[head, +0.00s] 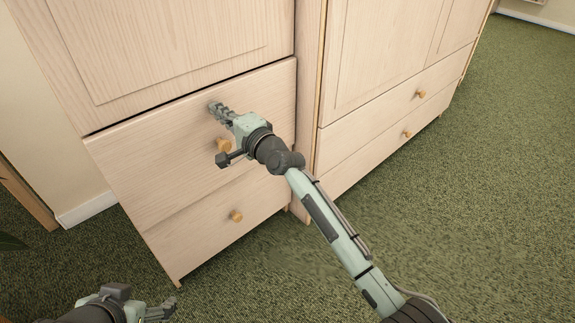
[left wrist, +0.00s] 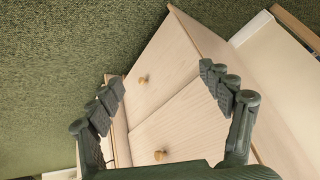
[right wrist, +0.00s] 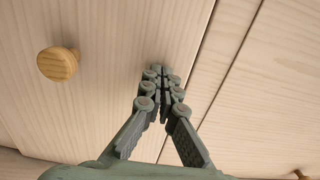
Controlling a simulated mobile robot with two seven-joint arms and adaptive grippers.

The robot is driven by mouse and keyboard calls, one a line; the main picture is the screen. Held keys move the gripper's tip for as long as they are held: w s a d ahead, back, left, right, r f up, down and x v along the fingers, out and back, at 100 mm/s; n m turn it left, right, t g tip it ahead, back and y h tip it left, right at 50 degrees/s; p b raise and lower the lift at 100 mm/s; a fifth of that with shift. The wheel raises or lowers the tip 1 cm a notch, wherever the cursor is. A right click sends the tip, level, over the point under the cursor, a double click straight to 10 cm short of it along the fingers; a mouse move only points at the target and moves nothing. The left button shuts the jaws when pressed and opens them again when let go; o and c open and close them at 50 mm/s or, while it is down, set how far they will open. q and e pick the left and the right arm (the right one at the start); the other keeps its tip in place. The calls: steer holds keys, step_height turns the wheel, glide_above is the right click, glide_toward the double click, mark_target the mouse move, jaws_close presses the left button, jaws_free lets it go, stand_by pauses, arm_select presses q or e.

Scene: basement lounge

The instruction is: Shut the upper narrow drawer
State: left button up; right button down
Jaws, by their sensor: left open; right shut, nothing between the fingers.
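The upper narrow drawer (head: 150,155) is a pale wood front with a round wooden knob (head: 223,145), below the left cabinet door. It looks nearly flush, with a thin dark gap along its top edge; I cannot tell its exact depth. My right gripper (head: 214,107) is shut and empty, its fingertips at the upper part of this front, above the knob. In the right wrist view the fingertips (right wrist: 158,76) are at or very near the wood, with the knob (right wrist: 58,64) to the left. My left gripper (head: 172,309) is open and empty, low and away from the drawers.
A lower narrow drawer (head: 215,226) with its own knob sits beneath. To the right, a wider cabinet has two drawers (head: 385,105) that look shut. Green carpet (head: 470,210) in front is clear. A wall with white skirting (head: 88,211) is on the left.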

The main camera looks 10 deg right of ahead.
arm_select(q)
steer(key=w+d, duration=0.1)
steer(key=w+d+r+t, duration=0.1)
steer(key=w, duration=0.1)
steer(key=shift+r+t+h, duration=0.2)
steer(key=shift+t+h, duration=0.1)
steer(key=shift+h, duration=0.1)
arm_select(e)
steer(key=shift+x, duration=1.15)
arm_select(q)
steer(key=shift+s, duration=0.1)
arm_select(e)
steer(key=shift+r, duration=0.35)
